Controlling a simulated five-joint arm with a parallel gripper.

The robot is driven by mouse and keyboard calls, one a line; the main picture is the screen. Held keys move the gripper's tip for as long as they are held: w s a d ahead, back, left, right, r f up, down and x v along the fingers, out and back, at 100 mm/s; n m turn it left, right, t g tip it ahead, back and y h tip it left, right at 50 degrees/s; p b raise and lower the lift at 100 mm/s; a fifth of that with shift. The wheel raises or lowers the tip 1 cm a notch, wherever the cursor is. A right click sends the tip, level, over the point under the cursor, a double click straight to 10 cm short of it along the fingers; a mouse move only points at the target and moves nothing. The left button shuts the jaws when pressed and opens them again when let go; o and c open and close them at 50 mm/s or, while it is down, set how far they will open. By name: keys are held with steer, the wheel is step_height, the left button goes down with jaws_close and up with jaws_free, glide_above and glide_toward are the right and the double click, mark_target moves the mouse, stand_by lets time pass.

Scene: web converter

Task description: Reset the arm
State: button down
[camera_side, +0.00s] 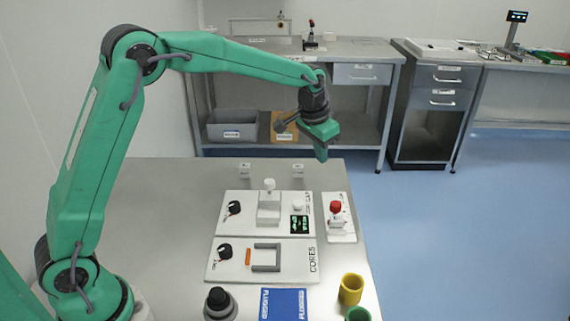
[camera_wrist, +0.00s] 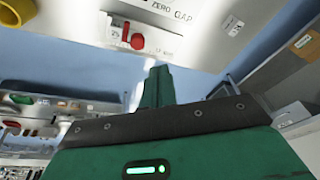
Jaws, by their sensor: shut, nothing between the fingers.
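My green arm reaches from the left over the table in the side view. My gripper (camera_side: 321,153) hangs above the table's far right part, in the air, with its fingers pointing down. Its fingers are together with nothing held between them. In the wrist view my gripper (camera_wrist: 158,80) shows as a single green shape past the dark bracket. It touches nothing that I can see.
The table (camera_side: 150,200) holds a gap board (camera_side: 240,225), a cores board (camera_side: 225,265), a red-knobbed device (camera_side: 336,210), a black knob (camera_side: 217,299), a blue card (camera_side: 284,304), a yellow cup (camera_side: 351,289) and a green cup (camera_side: 358,314). A workbench (camera_side: 345,48) stands behind. The table's left part is clear.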

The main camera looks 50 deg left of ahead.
steer(key=s+a+r+n+t, duration=0.1)
steer(key=s+a+r, duration=0.1)
steer(key=s+r, duration=0.45)
steer(key=s+a+r, duration=0.1)
steer(key=s+r, duration=0.3)
steer(key=s, duration=0.6)
steer(key=s+a+f+n+t, duration=0.1)
steer(key=s+a+f, duration=0.1)
steer(key=s, duration=1.5)
steer(key=shift+f+t, duration=0.4)
steer(key=shift+f, duration=0.2)
